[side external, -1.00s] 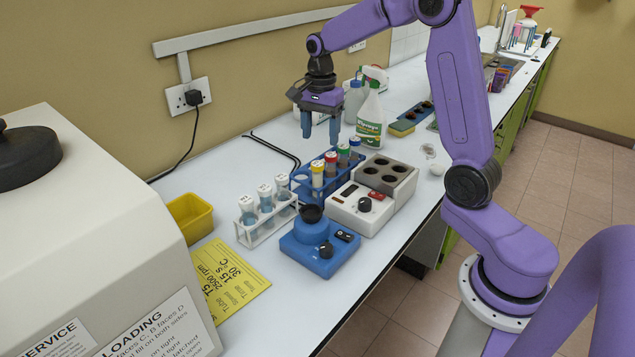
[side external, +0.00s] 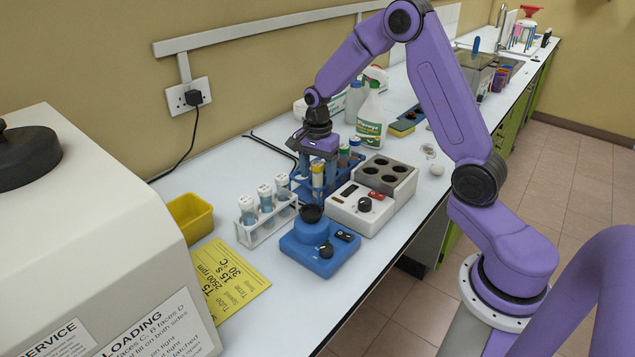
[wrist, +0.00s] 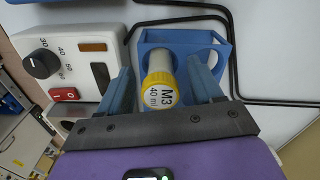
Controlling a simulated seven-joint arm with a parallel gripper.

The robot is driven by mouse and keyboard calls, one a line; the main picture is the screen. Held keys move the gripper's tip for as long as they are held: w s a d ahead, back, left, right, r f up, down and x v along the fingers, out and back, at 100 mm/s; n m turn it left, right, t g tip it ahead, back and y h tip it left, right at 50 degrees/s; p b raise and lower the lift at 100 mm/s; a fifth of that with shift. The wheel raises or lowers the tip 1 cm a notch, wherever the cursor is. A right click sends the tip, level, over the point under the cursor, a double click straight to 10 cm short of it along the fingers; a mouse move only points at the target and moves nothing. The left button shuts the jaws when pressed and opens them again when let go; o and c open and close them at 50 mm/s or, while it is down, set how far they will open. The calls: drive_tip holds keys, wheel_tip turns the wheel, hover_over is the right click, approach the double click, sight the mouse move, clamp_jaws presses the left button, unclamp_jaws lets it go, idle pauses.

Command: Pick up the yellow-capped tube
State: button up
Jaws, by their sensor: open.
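The yellow-capped tube (side external: 317,174) stands in the blue rack (side external: 326,196), at its near left end. In the wrist view its yellow cap (wrist: 159,92) reads "M3 40 ml". My gripper (side external: 317,172) is lowered over the rack around this tube. In the wrist view my gripper (wrist: 160,88) is open, with one blue finger on each side of the cap and a gap visible at both. The other capped tubes in the rack are partly hidden behind my gripper in the side view.
A white rack with several white-capped tubes (side external: 265,198) stands to the left. A blue mixer (side external: 320,245) is in front, and a white heater block with a dial (side external: 364,206) is close on the right. A spray bottle (side external: 371,120) stands behind. A yellow bin (side external: 190,217) is at the left.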

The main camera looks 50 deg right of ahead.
drive_tip(key=c, duration=1.1)
wheel_tip(320, 180, up, 10)
